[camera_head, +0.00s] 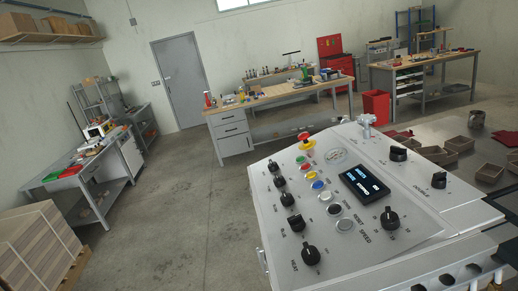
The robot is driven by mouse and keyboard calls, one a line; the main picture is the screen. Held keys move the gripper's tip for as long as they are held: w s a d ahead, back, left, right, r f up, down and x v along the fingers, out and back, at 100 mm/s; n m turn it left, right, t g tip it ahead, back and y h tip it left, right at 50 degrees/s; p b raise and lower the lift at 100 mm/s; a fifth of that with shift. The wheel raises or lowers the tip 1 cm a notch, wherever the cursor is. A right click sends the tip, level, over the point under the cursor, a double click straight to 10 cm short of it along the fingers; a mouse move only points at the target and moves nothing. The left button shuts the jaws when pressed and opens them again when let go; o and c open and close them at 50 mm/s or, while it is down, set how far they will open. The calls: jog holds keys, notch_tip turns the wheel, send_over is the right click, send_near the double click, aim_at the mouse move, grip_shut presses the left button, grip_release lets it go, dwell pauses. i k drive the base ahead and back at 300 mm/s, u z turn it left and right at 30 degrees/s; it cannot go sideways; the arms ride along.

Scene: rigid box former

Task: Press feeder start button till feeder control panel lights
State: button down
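A light grey control panel (400,225) stands tilted in the right foreground. A small dark display (364,185) shows lit text. The labels are mostly too small to read, so I cannot tell which button is the feeder start. None of the buttons clearly glows. My gripper is not in view.
Several black knobs (310,255) line the panel's left side, with more at right. Brown trays (460,144) lie on a dark surface behind it. A workbench (235,125) and grey door (180,80) stand farther back. Boards (38,245) are stacked lower left. The middle floor is clear.

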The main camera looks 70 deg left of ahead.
aim_at(299, 160)
jog(key=u, duration=0.65)
jog(key=i, duration=0.95)
jog(key=u, duration=0.7)
